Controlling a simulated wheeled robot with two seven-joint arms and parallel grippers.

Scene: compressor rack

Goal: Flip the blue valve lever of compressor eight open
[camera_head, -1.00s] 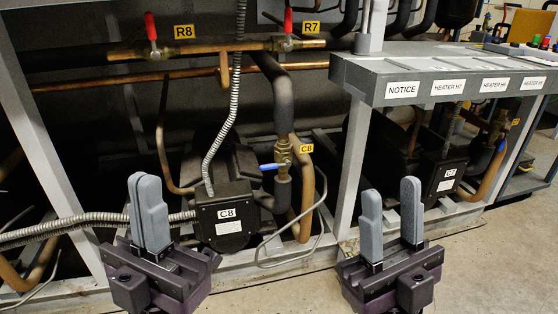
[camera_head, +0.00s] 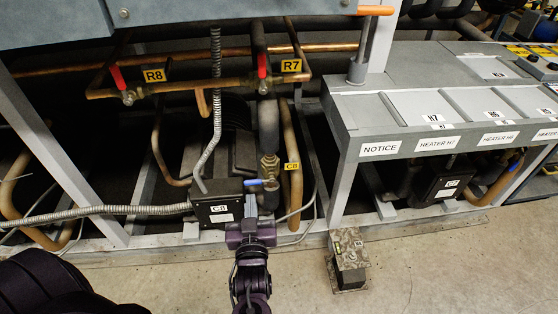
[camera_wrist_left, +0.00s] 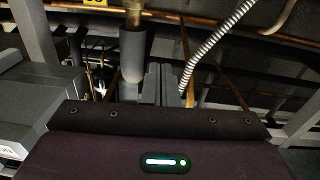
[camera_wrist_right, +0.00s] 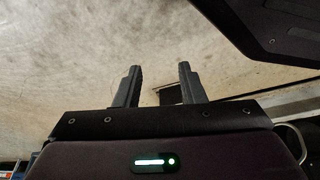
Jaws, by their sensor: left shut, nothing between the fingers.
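The blue valve lever (camera_head: 254,183) sticks out to the left from the brass valve (camera_head: 269,166) on the pipe beside the yellow C8 tag (camera_head: 292,167). The black C8 box (camera_head: 219,211) is just left of it. My left gripper (camera_head: 250,207) is shut and empty, its fingertips just below the lever; whether they touch it I cannot tell. In the left wrist view the closed fingers (camera_wrist_left: 163,85) are beside the grey insulated pipe (camera_wrist_left: 132,55); the lever does not show there. My right gripper (camera_wrist_right: 157,85) is open and empty over the floor, in its wrist view only.
Red levers (camera_head: 118,76) stand on the copper pipe above, by tags R8 and R7. A flexible metal conduit (camera_head: 214,110) runs down to the C8 box. The grey heater bench (camera_head: 375,128) is on the right. A small mottled box (camera_head: 347,258) stands on the open floor.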

